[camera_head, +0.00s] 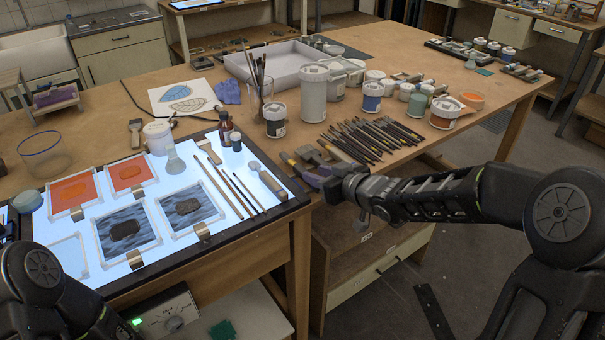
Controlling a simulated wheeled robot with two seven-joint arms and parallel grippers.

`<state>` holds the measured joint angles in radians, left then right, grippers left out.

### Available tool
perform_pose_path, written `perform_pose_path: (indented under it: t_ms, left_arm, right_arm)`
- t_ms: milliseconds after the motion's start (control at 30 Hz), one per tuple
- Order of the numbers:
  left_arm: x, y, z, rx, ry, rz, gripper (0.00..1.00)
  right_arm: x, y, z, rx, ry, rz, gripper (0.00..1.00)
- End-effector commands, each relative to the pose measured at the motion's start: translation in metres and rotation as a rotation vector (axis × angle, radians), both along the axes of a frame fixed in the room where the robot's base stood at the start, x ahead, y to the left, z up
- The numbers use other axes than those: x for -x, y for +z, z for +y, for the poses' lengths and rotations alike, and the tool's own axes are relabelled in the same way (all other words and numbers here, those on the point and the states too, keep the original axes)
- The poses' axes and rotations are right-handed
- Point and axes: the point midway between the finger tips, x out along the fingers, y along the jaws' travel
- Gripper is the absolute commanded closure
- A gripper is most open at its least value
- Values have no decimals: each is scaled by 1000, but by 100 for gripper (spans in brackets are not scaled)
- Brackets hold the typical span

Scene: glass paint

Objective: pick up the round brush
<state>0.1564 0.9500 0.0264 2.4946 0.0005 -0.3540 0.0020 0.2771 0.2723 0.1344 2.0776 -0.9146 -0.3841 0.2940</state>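Several slim brushes lie side by side on the right part of the lit light panel (150,262). One has a long pale handle (221,187), and two thinner ones lie to its right, one of them here (249,191). I cannot tell from tip shape which is the round brush. My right gripper (308,176) is at the panel's right edge, pointing left, to the right of these brushes and apart from them. Its fingers blend with tools behind, so their opening is unclear. My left arm shows at bottom left; its gripper is out of view.
A wooden-handled tool (268,181) lies between the brushes and my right gripper. Many dark-handled brushes (371,138) lie behind it. Glass samples (122,230) cover the panel's left.

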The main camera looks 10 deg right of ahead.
Motion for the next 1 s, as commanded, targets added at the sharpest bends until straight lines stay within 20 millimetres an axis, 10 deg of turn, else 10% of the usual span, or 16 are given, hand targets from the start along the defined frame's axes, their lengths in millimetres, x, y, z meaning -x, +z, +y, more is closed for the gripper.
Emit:
perform_pose_path:
  t_ms: [1000]
  left_arm:
    - [1, 5, 0, -2, 1, 2, 12]
  right_arm:
    - [-43, -21, 20, 1, -1, 1, 69]
